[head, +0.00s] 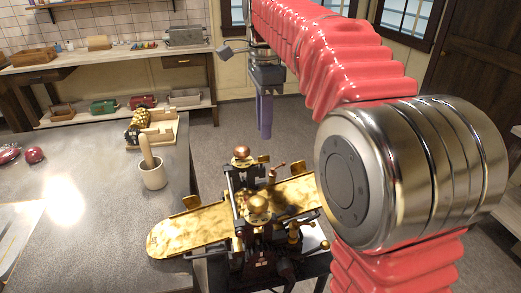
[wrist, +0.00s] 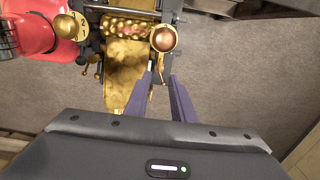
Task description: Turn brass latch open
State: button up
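The dark roller machine (head: 262,245) stands at the table edge, with brass plates either side. It has a copper knob (head: 241,152) and a brass knob (head: 258,204) on top. Small brass levers show at its right side (head: 297,235) and near the copper knob (head: 264,159); I cannot tell which is the latch. In the wrist view, a small brass lever (wrist: 82,57) hangs below the brass knob (wrist: 66,25), and the copper knob (wrist: 164,39) is near the fingertips.
The grey table (head: 95,185) at left holds a mortar with pestle (head: 152,172) and a wooden tray with a dark-and-gold roller (head: 150,128). My red arm covers the right side. Open floor lies behind the machine. Shelves with boxes line the back wall.

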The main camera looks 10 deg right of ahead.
aim_at(261, 159)
notch_tip(261, 159, down, 8)
jog(key=shift+r, duration=0.1)
dwell(0.4)
grip_shut()
